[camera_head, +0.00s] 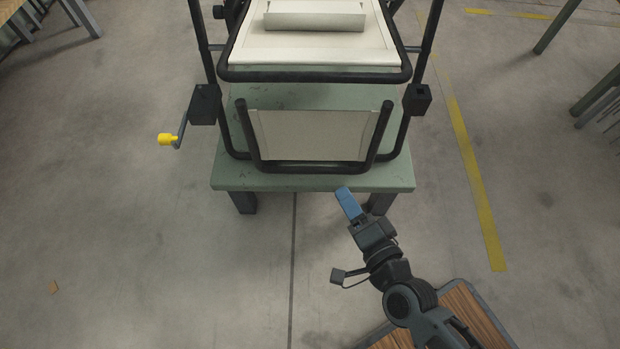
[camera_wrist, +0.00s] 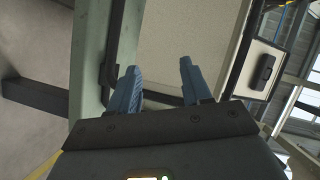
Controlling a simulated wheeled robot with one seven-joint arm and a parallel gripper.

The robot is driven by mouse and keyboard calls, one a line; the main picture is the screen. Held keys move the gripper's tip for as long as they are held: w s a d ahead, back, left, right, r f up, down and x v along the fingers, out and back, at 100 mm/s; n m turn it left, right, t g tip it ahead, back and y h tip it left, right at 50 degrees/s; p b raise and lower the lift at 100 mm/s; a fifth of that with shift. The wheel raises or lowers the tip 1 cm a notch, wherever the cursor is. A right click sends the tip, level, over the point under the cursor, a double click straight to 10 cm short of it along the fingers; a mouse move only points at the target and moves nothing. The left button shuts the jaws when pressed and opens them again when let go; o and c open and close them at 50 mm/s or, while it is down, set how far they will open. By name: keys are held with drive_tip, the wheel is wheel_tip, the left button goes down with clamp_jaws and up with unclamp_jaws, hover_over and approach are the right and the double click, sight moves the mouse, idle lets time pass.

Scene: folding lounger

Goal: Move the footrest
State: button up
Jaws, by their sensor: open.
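The footrest (camera_head: 310,136) is a pale panel in a black tube frame at the front of the lounger, hanging below the seat (camera_head: 310,45). In the wrist view the footrest panel (camera_wrist: 190,45) fills the upper middle, with its black tube (camera_wrist: 113,50) to the left. My gripper (camera_head: 346,204) has blue fingers and is in front of the footrest's lower bar, at the table's front edge. In the wrist view my gripper (camera_wrist: 160,78) is open with nothing between its fingers.
The lounger stands on a green table (camera_head: 230,178). A crank with a yellow knob (camera_head: 167,139) sticks out at the left. Black side posts with blocks (camera_head: 417,98) flank the frame.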

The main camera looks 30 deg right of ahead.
sight(314, 173)
drive_tip(key=w+f+m+b, duration=0.1)
drive_tip(key=w+f+b, duration=0.1)
drive_tip(key=w+f, duration=0.1)
drive_tip(key=w+f+m+b, duration=0.2)
drive_tip(key=w+f, duration=0.2)
drive_tip(key=w+f+m+b, duration=0.1)
drive_tip(key=w+f+b, duration=0.1)
drive_tip(key=w+f, duration=0.1)
drive_tip(key=shift+w+d+f+m+b, duration=0.15)
drive_tip(key=shift+w+f+m+b, duration=0.2)
drive_tip(key=shift+f, duration=0.4)
drive_tip(key=shift+b+x, duration=0.6)
drive_tip(key=shift+x, duration=3.55)
drive_tip(key=shift+d, duration=0.1)
drive_tip(key=shift+c, duration=0.5)
clamp_jaws()
drive_tip(key=shift+m, duration=0.25)
